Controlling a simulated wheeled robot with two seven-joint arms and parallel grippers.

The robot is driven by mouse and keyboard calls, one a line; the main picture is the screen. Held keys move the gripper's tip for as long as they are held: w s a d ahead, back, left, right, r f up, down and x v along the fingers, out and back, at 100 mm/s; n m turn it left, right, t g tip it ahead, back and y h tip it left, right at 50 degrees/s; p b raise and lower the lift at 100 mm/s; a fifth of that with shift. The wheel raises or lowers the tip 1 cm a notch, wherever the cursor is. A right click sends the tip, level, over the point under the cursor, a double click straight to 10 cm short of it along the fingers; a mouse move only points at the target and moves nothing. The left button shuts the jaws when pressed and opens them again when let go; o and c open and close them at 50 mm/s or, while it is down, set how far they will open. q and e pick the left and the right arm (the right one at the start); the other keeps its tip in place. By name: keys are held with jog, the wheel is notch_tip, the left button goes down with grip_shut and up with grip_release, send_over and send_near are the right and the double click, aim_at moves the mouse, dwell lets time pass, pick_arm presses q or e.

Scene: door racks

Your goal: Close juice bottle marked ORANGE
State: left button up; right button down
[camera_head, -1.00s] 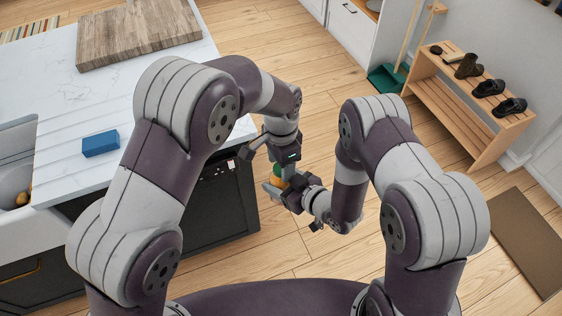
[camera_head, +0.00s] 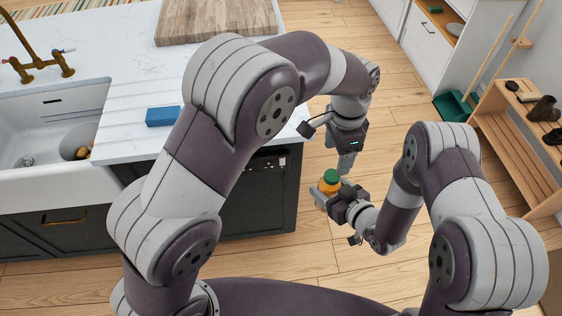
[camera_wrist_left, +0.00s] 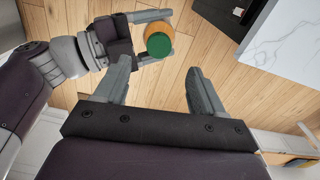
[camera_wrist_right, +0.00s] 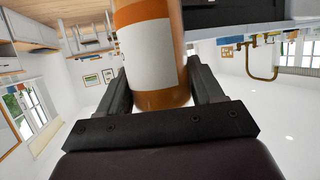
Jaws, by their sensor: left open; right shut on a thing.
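The juice bottle (camera_head: 328,187) is orange with a green cap (camera_head: 331,175) on its top. My right gripper (camera_head: 332,197) is shut on its body and holds it in the air beside the dark counter front. In the right wrist view the bottle (camera_wrist_right: 150,45) stands between the fingers, its pale label blank on the side that shows; no word is readable. My left gripper (camera_head: 345,163) is open and empty, just above and beside the cap. In the left wrist view the cap (camera_wrist_left: 153,47) lies beyond the open fingers, apart from them. I cannot tell how tightly the cap sits.
A white marble counter (camera_head: 120,97) with a sink (camera_head: 50,125), a blue sponge (camera_head: 163,116) and a wooden board (camera_head: 215,18) is at the left. A wooden shoe rack (camera_head: 515,150) and a green dustpan (camera_head: 455,105) stand at the right. Bare wooden floor lies between.

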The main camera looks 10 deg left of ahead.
pick_arm(q)
jog(key=shift+w+a, duration=0.15)
jog(key=shift+a, duration=0.1)
jog(key=a+r+n, duration=0.4)
jog(key=a, duration=0.8)
jog(key=s+a+f+n+t, duration=0.1)
jog(key=s+a+f+n, duration=0.4)
jog(key=s+a+n, duration=0.4)
jog(key=s+a, duration=0.1)
jog(key=s, duration=0.3)
jog(key=shift+s+f, duration=0.2)
jog(key=shift+s, duration=0.1)
